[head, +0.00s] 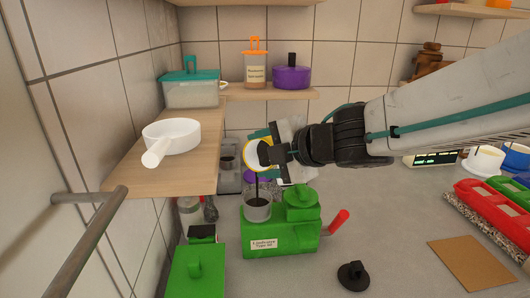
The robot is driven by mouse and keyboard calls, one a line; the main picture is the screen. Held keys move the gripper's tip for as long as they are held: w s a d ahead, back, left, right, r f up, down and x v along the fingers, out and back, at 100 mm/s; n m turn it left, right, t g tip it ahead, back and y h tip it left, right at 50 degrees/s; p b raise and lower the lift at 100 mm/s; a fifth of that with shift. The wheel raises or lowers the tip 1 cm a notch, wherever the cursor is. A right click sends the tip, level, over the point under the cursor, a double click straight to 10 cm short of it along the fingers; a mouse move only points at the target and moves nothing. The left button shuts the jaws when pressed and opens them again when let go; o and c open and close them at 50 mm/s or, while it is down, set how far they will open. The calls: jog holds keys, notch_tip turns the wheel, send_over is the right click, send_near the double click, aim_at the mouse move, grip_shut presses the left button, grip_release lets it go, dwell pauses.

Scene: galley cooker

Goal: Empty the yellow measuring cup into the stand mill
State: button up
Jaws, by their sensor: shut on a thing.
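The yellow measuring cup (249,146) shows a yellow rim and a pale inside in the head view, and it is tipped on its side. My gripper (277,152) comes in from the right and is shut on the cup; the fingers partly hide it. The green mill (280,238) stands on the counter below, with a white label and an open grey hopper (257,212) on its left top. A thin dark stream (257,187) runs from the cup's lip down to the hopper. The cup is above the hopper and apart from it.
A white handled pan (175,136) sits on the wooden shelf at left. A second green item (198,271) stands left of the mill. A black knobbed lid (353,276) and a brown board (470,263) lie on the counter. A metal rail (85,240) crosses the lower left.

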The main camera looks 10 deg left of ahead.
jog(key=shift+s+a+f+n+t, duration=0.1)
jog(key=shift+s+f+n+t, duration=0.3)
jog(key=shift+f+n+t, duration=0.35)
dwell(1.4)
jog(key=shift+r, duration=0.2)
jog(key=shift+w+r+m+g, duration=0.35)
jog(key=shift+r+m+g, duration=0.1)
jog(key=shift+m+g, duration=0.1)
jog(key=shift+r, duration=0.1)
jog(key=shift+w+d+r+m+g, duration=0.15)
jog(key=shift+w+r+m+g, duration=0.1)
jog(key=shift+m+g, duration=0.3)
jog(key=shift+w+d+r+m+g, duration=0.1)
jog(key=shift+w+r+m+g, duration=0.15)
jog(key=shift+m+g, duration=0.25)
jog(key=shift+w+r+m+g, duration=0.2)
jog(key=shift+m+g, duration=0.25)
jog(key=shift+s, duration=0.1)
